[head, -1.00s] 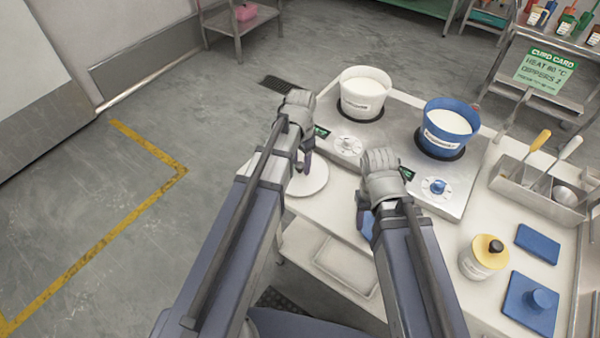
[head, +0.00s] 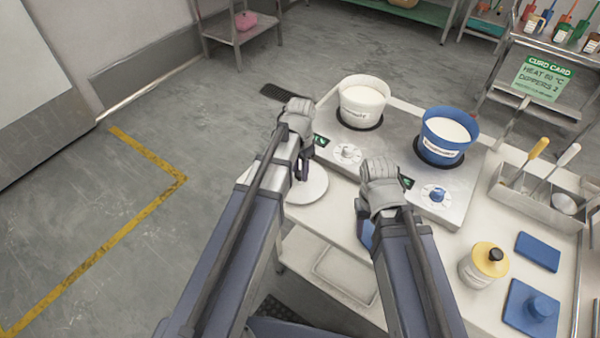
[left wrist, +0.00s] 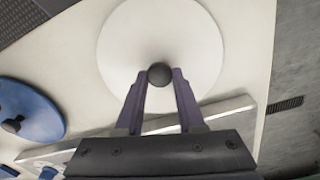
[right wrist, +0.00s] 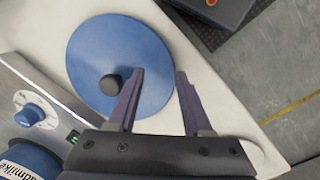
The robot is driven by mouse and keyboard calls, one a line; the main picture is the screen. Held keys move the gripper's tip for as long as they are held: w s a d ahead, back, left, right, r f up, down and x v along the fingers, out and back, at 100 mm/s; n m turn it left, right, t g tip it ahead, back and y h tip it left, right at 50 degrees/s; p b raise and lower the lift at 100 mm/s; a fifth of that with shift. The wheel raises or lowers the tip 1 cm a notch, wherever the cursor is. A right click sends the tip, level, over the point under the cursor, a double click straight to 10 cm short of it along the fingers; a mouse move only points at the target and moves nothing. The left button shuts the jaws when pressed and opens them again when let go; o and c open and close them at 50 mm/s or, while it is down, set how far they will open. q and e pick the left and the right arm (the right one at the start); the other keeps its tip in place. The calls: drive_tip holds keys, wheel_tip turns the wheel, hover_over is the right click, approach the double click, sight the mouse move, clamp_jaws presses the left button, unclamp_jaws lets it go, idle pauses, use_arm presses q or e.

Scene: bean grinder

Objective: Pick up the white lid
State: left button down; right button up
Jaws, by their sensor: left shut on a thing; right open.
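The white lid (head: 310,187) is a round disc with a dark knob at the front left of the counter, partly hidden by my left arm. In the left wrist view the white lid (left wrist: 185,40) lies beyond my left gripper (left wrist: 160,76), whose fingers are shut on the dark knob. In the head view my left gripper (head: 302,172) is over the lid. My right gripper (right wrist: 160,75) is open and empty above a blue lid (right wrist: 100,50) with a dark knob, its left finger close beside the knob. The head view mostly hides the blue lid (head: 366,232).
A steel double hotplate (head: 395,175) holds a white pot (head: 364,100) and a blue pot (head: 447,135) of white liquid. Open floor lies left.

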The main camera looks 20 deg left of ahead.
wheel_tip(320, 180, up, 10)
drive_tip(key=p, duration=0.9)
drive_tip(key=shift+p, duration=0.3)
drive_tip(key=shift+f, duration=0.1)
